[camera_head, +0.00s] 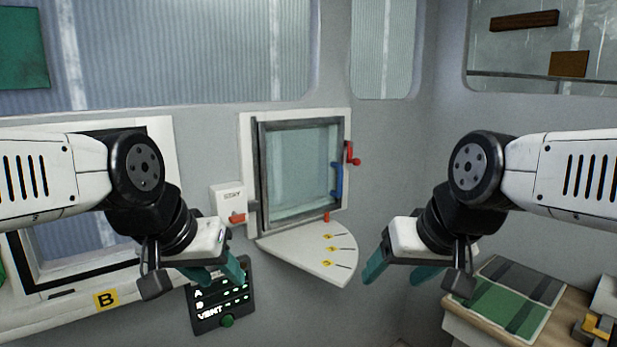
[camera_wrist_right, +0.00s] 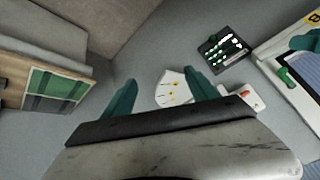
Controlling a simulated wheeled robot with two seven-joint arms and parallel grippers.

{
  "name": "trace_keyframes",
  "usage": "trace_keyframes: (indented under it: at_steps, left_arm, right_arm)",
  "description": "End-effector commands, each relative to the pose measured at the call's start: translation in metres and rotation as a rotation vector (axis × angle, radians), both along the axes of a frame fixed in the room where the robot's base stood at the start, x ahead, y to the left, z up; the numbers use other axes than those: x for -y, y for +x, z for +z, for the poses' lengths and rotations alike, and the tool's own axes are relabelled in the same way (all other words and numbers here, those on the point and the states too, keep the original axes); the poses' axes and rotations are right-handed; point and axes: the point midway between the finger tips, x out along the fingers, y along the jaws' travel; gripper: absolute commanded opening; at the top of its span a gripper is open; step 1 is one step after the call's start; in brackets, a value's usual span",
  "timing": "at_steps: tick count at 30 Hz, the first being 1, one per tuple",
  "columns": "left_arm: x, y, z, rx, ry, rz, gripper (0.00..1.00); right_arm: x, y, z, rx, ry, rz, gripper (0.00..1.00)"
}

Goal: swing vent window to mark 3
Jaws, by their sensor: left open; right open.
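The vent window (camera_head: 297,168) is a dark-framed glass pane set in a white surround on the wall. It looks closed or nearly so. A blue handle (camera_head: 337,181) is on its right side, and a red latch (camera_head: 352,154) sits on the surround beside it. Below is a white quarter-round plate (camera_head: 300,246) with yellow marks and short black lines; it also shows in the right wrist view (camera_wrist_right: 168,95). My left gripper (camera_head: 222,272) is open and empty, left of the plate. My right gripper (camera_head: 402,275) is open and empty, right of the plate.
A white box with a red lever (camera_head: 237,217) is left of the vent. A dark display panel (camera_head: 222,297) with A, B and VENT rows hangs below. A second window marked B (camera_head: 106,299) is at left. A bench with a green mat (camera_head: 500,307) is at lower right.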

Motion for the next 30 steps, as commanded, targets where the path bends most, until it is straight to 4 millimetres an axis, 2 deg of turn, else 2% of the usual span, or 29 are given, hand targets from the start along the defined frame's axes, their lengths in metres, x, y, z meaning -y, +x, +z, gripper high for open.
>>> trace_keyframes:
  at_steps: [1, 3, 5, 8, 13, 18, 21, 25, 30]
  left_arm:
    - [0.000, 0.000, 0.000, 0.000, 0.000, 0.000, 0.44]
    - [0.000, 0.000, 0.000, 0.000, 0.000, 0.000, 0.44]
    - [0.000, 0.000, 0.000, 0.000, 0.000, 0.000, 0.44]
    - [0.000, 0.000, 0.000, 0.000, 0.000, 0.000, 0.44]
    - [0.000, 0.000, 0.000, 0.000, 0.000, 0.000, 0.44]
    - [0.000, 0.000, 0.000, 0.000, 0.000, 0.000, 0.44]
    - [0.000, 0.000, 0.000, 0.000, 0.000, 0.000, 0.44]
    - [0.000, 0.000, 0.000, 0.000, 0.000, 0.000, 0.44]
    - [0.000, 0.000, 0.000, 0.000, 0.000, 0.000, 0.44]
  right_arm:
    - [0.001, 0.004, 0.001, 0.004, -0.005, -0.003, 0.56]
    - [0.004, 0.018, 0.003, 0.026, -0.021, -0.013, 0.42]
    - [0.009, 0.040, 0.007, 0.060, -0.049, -0.022, 0.40]
    - [0.019, 0.096, 0.016, 0.153, -0.111, -0.034, 0.40]
    - [0.028, 0.208, 0.026, 0.356, -0.187, -0.001, 0.40]
    - [0.020, 0.306, 0.022, 0.563, -0.173, 0.079, 0.40]
    - [0.012, 0.353, 0.015, 0.686, -0.121, 0.127, 0.40]
    - [0.003, 0.395, 0.004, 0.832, -0.026, 0.176, 0.40]
    - [-0.002, 0.419, -0.002, 0.965, 0.082, 0.204, 0.40]
